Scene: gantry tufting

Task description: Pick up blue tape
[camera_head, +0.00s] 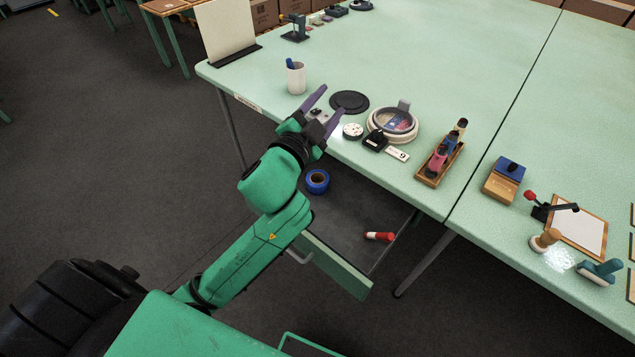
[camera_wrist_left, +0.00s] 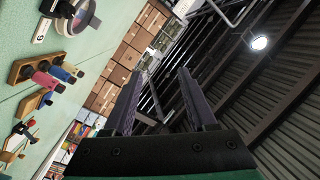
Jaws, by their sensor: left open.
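The blue tape (camera_head: 317,181) is a blue roll with a dark centre. It lies in the open drawer (camera_head: 338,263) under the green table, near the drawer's left side. My left gripper (camera_head: 322,108) is open and empty. It is above the table's front edge, higher than the tape and apart from it. In the left wrist view my left gripper's two fingers (camera_wrist_left: 160,100) point up toward the ceiling and shelves, with nothing between them. The tape does not show in that view. My right gripper is in neither view.
A red and white cylinder (camera_head: 379,236) lies in the drawer, right of the tape. On the green table (camera_head: 455,60) near the left gripper stand a white cup (camera_head: 296,78), a black disc (camera_head: 349,101), a round dish (camera_head: 393,125) and a wooden rack (camera_head: 440,163).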

